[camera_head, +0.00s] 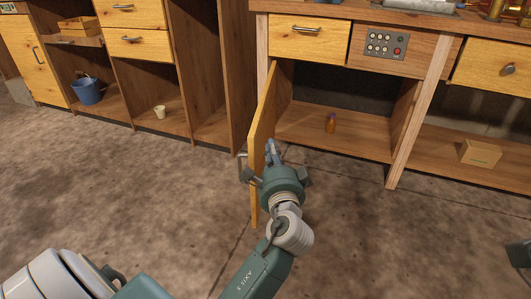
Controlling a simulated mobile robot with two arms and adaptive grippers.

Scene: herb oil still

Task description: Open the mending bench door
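The mending bench door (264,112) is a yellow wooden panel hinged at the left side of the bench's lower compartment. It stands swung well out toward me, seen nearly edge-on.
A small orange-brown bottle (330,123) stands inside the open compartment. Above are a shut drawer (307,38) and a button panel (385,46). A cardboard box (480,153) sits on the right shelf. A blue bucket (88,90) and a cup (160,111) stand left. The floor is clear.

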